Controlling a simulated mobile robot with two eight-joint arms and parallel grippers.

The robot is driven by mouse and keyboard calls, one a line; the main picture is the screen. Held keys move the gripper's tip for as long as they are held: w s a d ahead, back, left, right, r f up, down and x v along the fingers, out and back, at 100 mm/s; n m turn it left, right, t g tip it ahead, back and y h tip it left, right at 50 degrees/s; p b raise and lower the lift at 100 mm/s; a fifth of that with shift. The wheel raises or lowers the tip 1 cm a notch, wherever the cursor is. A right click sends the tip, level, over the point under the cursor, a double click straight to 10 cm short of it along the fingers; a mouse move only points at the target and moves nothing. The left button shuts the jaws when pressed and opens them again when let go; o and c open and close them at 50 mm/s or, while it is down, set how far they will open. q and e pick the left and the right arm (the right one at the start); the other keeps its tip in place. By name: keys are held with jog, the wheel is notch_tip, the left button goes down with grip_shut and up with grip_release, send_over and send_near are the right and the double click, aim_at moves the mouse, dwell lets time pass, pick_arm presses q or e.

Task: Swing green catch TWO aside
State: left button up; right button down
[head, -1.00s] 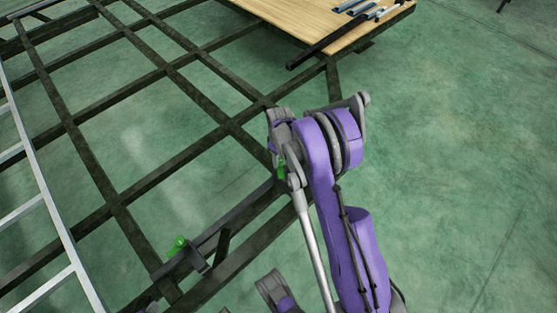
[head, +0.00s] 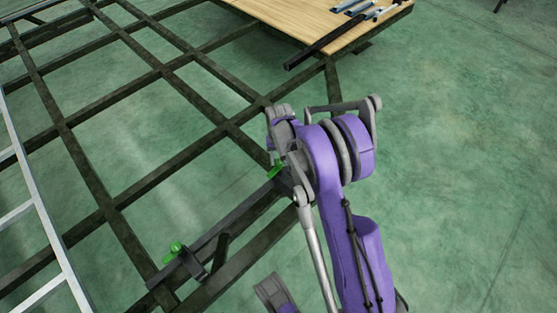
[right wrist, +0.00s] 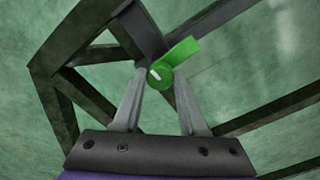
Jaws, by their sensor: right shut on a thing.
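My right gripper (right wrist: 161,78) is shut on the round knob of a green catch (right wrist: 183,54) in the right wrist view, with a fingertip on each side of it. The catch's flat green arm reaches up and right from the knob, beside a dark bar. In the head view this catch (head: 275,171) shows as a small tilted green piece beside my right wrist, which hides the fingers. A second green catch (head: 175,247) sits on the dark bar at lower left, apart from the gripper. I can read no number on either catch. My left gripper is not in view.
The dark trailer frame (head: 113,119) fills the left side. A pale ladder-like rail (head: 40,208) lies at far left. A wooden deck (head: 300,14) with tools is at the top. Open green floor lies to the right.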

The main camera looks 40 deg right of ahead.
aim_at(279, 162)
jog(key=shift+m, duration=0.6)
jog(key=shift+c, duration=2.2)
grip_release()
notch_tip(279, 162, up, 11)
jog(key=p, duration=0.2)
